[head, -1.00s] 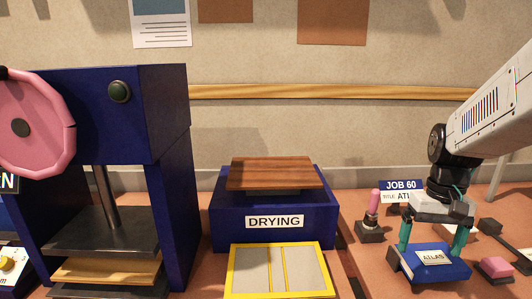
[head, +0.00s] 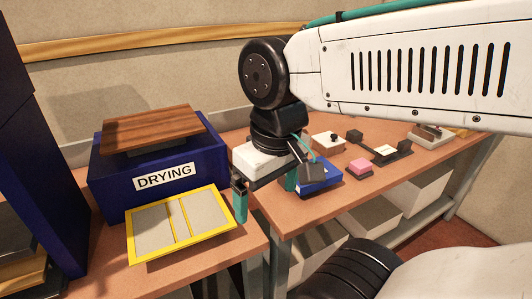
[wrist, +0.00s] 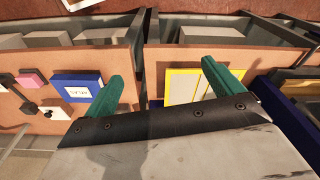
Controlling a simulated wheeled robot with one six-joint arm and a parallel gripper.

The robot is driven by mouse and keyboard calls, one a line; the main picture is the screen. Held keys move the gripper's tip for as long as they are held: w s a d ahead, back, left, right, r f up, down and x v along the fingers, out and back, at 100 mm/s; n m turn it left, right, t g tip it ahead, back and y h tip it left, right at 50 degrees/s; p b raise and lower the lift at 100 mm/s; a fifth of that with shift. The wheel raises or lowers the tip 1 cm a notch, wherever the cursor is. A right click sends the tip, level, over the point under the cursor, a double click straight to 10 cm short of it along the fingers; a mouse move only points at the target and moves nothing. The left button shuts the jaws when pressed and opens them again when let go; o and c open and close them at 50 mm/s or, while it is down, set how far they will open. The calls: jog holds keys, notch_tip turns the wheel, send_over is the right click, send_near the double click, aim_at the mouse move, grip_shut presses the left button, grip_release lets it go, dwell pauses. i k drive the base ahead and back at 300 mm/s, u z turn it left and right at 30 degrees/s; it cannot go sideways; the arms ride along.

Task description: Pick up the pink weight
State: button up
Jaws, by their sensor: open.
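A pink-topped block on a dark base (head: 360,167) sits on the right-hand bench, right of the blue ATLAS book (head: 318,178). It also shows small at the left of the wrist view (wrist: 31,79). Whether this is the pink weight, I cannot tell for sure; the pink upright piece seen earlier is out of sight now. My gripper (head: 266,188) is open and empty, well left of the pink block, near the gap between the benches. Its green fingers show apart in the wrist view (wrist: 163,74). The book is partly hidden behind my gripper.
A yellow-framed tray (head: 221,237) and the blue DRYING box (head: 115,190) with a wooden board (head: 150,127) stand left. A white block (head: 327,143) and a dark holder (head: 403,151) stand beside the pink block. White crates (head: 408,187) sit beneath the bench.

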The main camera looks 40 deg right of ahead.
aim_at(360, 166)
jog(key=z, duration=1.55)
